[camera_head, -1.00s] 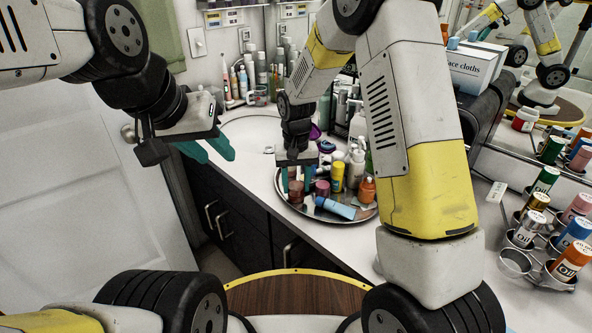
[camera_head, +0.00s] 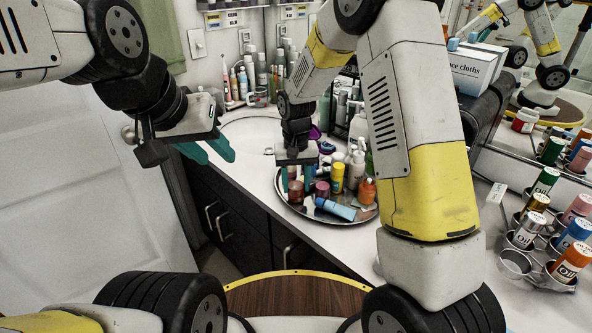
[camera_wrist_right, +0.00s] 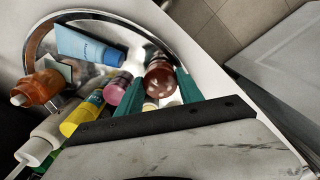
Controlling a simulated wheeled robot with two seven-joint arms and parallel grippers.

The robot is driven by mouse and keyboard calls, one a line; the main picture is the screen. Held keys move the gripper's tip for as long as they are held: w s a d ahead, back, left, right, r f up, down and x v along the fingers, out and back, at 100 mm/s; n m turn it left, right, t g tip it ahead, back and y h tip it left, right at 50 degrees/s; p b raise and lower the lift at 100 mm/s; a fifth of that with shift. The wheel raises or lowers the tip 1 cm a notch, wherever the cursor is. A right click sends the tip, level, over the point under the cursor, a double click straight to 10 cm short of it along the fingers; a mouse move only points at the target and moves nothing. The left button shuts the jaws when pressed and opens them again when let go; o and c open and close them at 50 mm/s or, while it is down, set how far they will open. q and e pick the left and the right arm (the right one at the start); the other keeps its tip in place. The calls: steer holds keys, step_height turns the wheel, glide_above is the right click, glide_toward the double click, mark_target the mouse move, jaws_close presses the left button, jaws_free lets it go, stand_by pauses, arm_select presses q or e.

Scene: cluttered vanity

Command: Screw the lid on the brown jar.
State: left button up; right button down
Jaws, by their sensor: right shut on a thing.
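My right gripper (camera_head: 296,180) is over the near left part of the round tray (camera_head: 352,218). Its teal fingers stand on either side of a brown jar (camera_head: 296,194) and are shut on it. In the right wrist view, the glossy red-brown jar (camera_wrist_right: 160,80) shows between the fingertips (camera_wrist_right: 160,90). I cannot make out a separate lid; part of the jar is hidden by the gripper. My left gripper (camera_head: 207,150) is open and empty, in the air left of the counter, its two teal fingers apart.
The tray also holds a pink-purple jar (camera_head: 322,190) close beside the gripper, a light blue tube (camera_head: 335,208), a yellow bottle (camera_head: 338,178) and an orange bottle (camera_head: 367,191). More bottles crowd behind.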

steer(key=shift+f, duration=0.15)
stand_by(0.3)
steer(key=m, duration=0.4)
steer(key=shift+m, duration=0.3)
steer(key=shift+f, duration=0.2)
stand_by(0.5)
steer(key=m, duration=0.4)
steer(key=shift+m, duration=0.3)
